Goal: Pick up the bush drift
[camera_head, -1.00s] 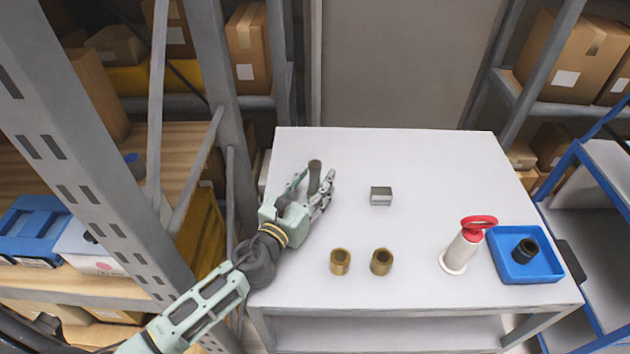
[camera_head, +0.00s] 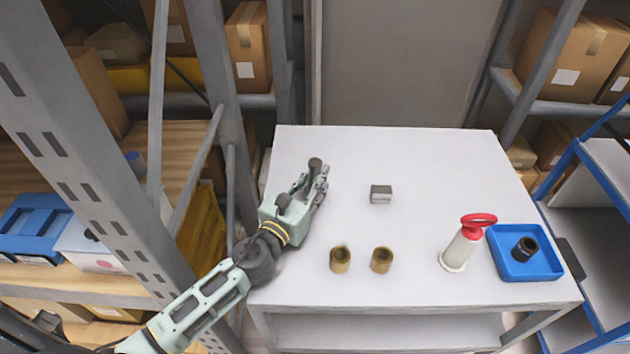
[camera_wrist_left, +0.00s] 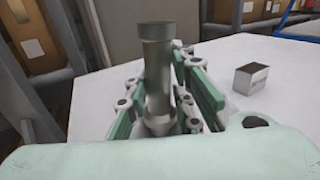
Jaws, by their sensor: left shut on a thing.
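The bush drift (camera_head: 314,166) is a dark grey metal cylinder with a wider head. It stands upright between the fingers of my left gripper (camera_head: 311,184), at the left side of the white table. In the left wrist view the drift (camera_wrist_left: 157,75) shows large, its head up, and the fingers of my left gripper (camera_wrist_left: 165,112) are closed around its lower part. Its bottom end is hidden by the gripper, so I cannot tell whether it touches the table. My right gripper is in neither view.
On the white table (camera_head: 430,165) are a small grey block (camera_head: 381,194), two brass bushings (camera_head: 340,259) (camera_head: 382,260), a white bottle with a red top (camera_head: 460,248) and a blue tray (camera_head: 508,266) with a black ring (camera_head: 525,249). The table's back is clear. A shelf upright (camera_head: 80,150) stands left.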

